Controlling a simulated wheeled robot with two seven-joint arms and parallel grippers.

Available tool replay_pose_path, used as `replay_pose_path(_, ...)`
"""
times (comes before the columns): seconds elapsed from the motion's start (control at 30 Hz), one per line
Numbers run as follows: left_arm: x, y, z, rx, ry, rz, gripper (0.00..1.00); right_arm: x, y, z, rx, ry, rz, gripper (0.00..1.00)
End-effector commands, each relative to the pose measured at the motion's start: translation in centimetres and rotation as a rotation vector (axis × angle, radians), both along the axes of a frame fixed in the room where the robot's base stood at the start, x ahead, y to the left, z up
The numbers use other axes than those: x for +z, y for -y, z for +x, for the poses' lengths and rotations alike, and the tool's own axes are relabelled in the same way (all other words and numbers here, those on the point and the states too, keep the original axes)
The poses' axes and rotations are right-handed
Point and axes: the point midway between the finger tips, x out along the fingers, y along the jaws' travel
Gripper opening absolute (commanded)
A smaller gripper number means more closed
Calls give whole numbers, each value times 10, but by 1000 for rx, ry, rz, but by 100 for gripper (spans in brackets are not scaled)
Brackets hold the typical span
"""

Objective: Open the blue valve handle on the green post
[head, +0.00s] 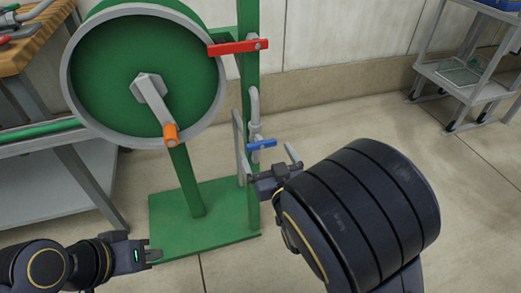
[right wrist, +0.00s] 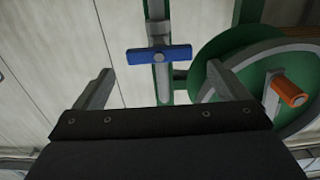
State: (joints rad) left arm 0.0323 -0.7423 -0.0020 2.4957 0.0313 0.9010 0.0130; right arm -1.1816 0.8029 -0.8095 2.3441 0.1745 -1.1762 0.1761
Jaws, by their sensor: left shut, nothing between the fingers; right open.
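The blue valve handle (head: 262,145) sits on a grey pipe beside the green post (head: 250,100). It lies crosswise to the pipe. In the right wrist view the blue handle (right wrist: 172,53) shows ahead of the fingertips, roughly centred between them. My right gripper (head: 269,160) is open and empty, just below and in front of the handle in the head view; it also shows in the right wrist view (right wrist: 160,76). No contact with the handle is visible. My left gripper (head: 154,252) is shut and empty, low at the left by the green base plate, away from the valve.
A red handle (head: 238,47) sits higher on the post. A large green reel (head: 140,75) with an orange-knobbed crank (head: 169,132) stands left of the post, above the green base plate (head: 185,228). A workbench is at far left, a grey shelf (head: 470,75) at far right.

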Motion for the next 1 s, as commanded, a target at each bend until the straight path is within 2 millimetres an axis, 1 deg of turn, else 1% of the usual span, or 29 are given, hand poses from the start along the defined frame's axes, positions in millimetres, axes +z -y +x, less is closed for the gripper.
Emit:
replay_pose_path(0.03,-3,0,0,0,0,0,0,-1,-3,9,0,3,-1,95)
replay_pose_path(0.1,-6,0,0,0,0,0,0,-2,-7,20,1,1,-1,95)
replay_pose_path(0.2,-9,0,0,0,0,0,0,-2,-11,34,0,0,-1,95)
replay_pose_path(0.3,-11,0,0,0,0,0,0,-2,-14,44,0,-1,0,95)
replay_pose_path(0.43,-11,0,0,0,-1,0,0,-1,-16,50,0,-2,0,95)
replay_pose_path(0.67,-11,0,0,0,-1,0,0,-1,-16,51,0,-3,0,95)
replay_pose_path(0.77,-11,0,0,0,-1,0,0,-1,-16,51,0,-3,0,84)
replay_pose_path(1.0,-11,0,0,0,0,0,0,-1,-16,51,0,-3,0,53)
